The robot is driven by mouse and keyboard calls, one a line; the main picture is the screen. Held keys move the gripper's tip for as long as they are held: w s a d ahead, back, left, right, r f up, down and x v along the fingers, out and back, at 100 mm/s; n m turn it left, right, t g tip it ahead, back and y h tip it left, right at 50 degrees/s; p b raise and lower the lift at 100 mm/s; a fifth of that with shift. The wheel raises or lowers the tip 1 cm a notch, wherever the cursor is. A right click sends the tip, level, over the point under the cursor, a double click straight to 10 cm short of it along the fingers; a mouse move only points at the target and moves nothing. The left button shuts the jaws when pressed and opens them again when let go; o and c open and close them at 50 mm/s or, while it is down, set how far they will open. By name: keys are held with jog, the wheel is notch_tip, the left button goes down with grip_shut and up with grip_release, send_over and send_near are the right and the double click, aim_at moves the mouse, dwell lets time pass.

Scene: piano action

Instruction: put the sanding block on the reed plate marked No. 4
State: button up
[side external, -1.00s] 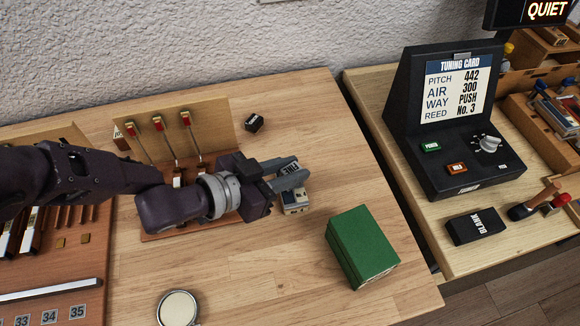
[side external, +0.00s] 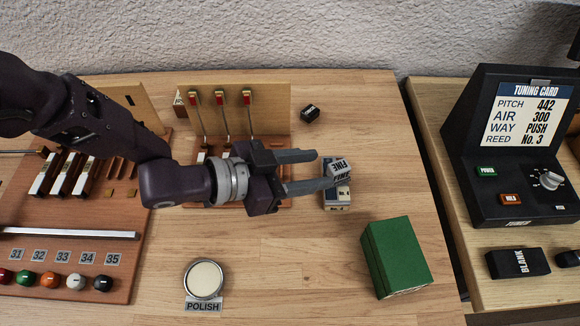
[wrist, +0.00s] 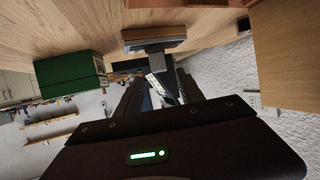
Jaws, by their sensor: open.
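The sanding block (side external: 341,172), grey with FINE printed on it, rests on a small blue and cream reed plate (side external: 337,199) in the side view. The plate's small label appears to read No. 4. The block sits toward the plate's far end and looks slightly turned. My gripper (side external: 324,168) is open, its fingers reaching in from the left. The lower fingertip overlaps the block's left edge in the picture; I cannot tell whether it touches. In the wrist view, a pale lettered face (wrist: 157,85) shows between the dark fingers.
A green box (side external: 395,257) stands front right of the plate. A small black block (side external: 309,113) lies behind. A POLISH tin (side external: 204,279) is at the front. A lever rack (side external: 240,112) stands behind my gripper. The tuning card (side external: 530,115) reads Reed No. 3.

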jog(key=v, duration=0.5)
jog(key=shift+s+a+r, duration=0.15)
jog(key=shift+s+a, duration=0.05)
jog(key=shift+a, duration=0.1)
jog(key=w+a+r+n+t+y, duration=0.2)
jog(key=w+a+r+n+y, duration=0.15)
jog(key=a+r, duration=0.45)
jog(key=w+a+r+n+t+y, duration=0.25)
jog(key=w+a+r, duration=0.25)
jog(key=a, duration=0.5)
jog(key=s+a+r+n+y, duration=0.2)
jog(key=a+r+y, duration=0.15)
jog(key=a, duration=0.45)
jog(key=s+a+r+n+g+y, duration=0.2)
jog(key=s+a+r+n+y, duration=0.15)
jog(key=s+a, duration=0.75)
jog(key=s+a+f+n+g, duration=0.1)
jog(key=s+a+n+g, duration=0.1)
jog(key=s, duration=1.1)
jog(key=shift+a+f, duration=0.3)
jog(key=shift+a, duration=0.2)
